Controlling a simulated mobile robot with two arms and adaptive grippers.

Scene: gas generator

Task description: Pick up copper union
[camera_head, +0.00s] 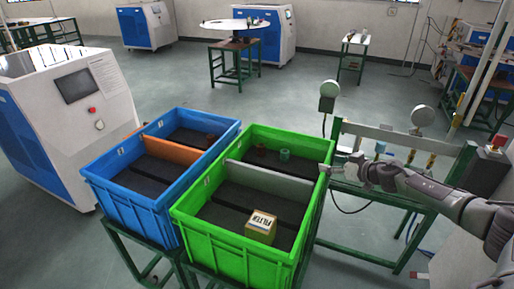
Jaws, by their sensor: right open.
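Small ring-like parts lie in the far compartments of two crates. A reddish-brown one (211,138) is in the blue crate (133,208), a dark red one (261,149) and a teal one (285,155) are in the green crate (238,252). They are too small to tell for certain which is the copper union. My right gripper (327,170) is at the right rim of the green crate, right of the teal part, open and empty as far as I see. My left gripper is not in view.
A box marked FILTER (261,226) is in the green crate's near compartment. A grey divider (269,180) and an orange divider (172,151) split the crates. A green-framed stand with gauges (422,117) is at the right. A white-and-blue machine (75,120) stands left.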

